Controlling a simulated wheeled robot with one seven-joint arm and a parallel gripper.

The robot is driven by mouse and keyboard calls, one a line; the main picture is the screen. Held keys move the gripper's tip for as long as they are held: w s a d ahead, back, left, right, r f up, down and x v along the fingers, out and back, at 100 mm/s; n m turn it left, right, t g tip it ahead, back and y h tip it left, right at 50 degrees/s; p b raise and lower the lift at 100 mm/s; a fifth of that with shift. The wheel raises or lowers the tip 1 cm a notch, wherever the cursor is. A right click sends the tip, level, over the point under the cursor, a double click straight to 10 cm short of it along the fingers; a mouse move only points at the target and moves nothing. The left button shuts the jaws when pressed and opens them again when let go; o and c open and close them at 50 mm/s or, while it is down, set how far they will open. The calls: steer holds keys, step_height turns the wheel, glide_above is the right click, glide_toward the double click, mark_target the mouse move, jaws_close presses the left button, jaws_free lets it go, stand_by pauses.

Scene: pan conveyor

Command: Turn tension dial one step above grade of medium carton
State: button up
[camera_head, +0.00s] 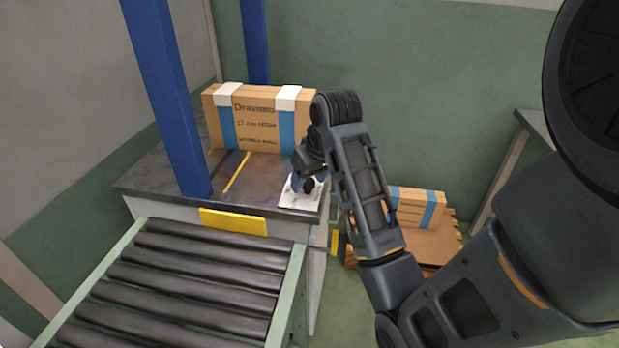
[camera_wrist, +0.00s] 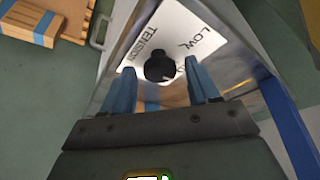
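The tension dial is a black knob (camera_wrist: 159,66) on a white plate (camera_wrist: 180,38) marked "TENSION" and "LOW"; the other markings are partly hidden. In the head view the knob (camera_head: 308,185) sits on its plate (camera_head: 297,197) at the right end of the strapping table. My gripper (camera_wrist: 163,82) has its two blue fingers apart, with the knob just beyond and between their tips; contact is not clear. A large carton (camera_head: 255,120) with blue straps and white corner pieces stands on the table; its print includes "Drawing" and is only partly legible. I cannot tell which carton is medium.
A roller conveyor (camera_head: 180,285) leads up to the table (camera_head: 150,180). Blue posts (camera_head: 168,95) rise at the table. A smaller strapped carton (camera_head: 417,207) lies on a pallet (camera_head: 440,247) at right, behind my arm. Yellow blocks are at the table's front edge.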

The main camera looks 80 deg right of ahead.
steer(key=c, duration=0.9)
steer(key=shift+c, duration=0.2)
steer(key=shift+r+m+p, duration=0.15)
steer(key=shift+m+p, duration=0.15)
steer(key=shift+p, duration=0.35)
steer(key=m+p, duration=0.1)
steer(key=p, duration=0.2)
steer(key=shift+w+a+r+m+g+h, duration=0.1)
steer(key=shift+a+r+m+g+h, duration=0.1)
steer(key=shift+m+g+h, duration=0.15)
steer(key=m+g+p, duration=0.1)
steer(key=m+p, duration=0.1)
steer(key=p, duration=0.2)
steer(key=shift+w+m+h, duration=0.1)
steer(key=shift+m+h, duration=0.15)
steer(key=shift+m, duration=0.1)
steer(key=m+g+p, duration=0.1)
steer(key=m+p, duration=0.2)
steer(key=p, duration=0.1)
steer(key=shift+w+f+h, duration=0.1)
steer(key=shift+h, duration=0.2)
steer(key=shift+w+d+f+m+g+p, duration=0.1)
steer(key=shift+m+g+p, duration=0.4)
steer(key=shift+m, duration=0.5)
steer(key=shift+f+m+g+p, duration=0.1)
steer(key=shift+m+g+p, duration=0.15)
steer(key=shift+m+p, duration=0.6)
steer(key=shift+m, duration=0.35)
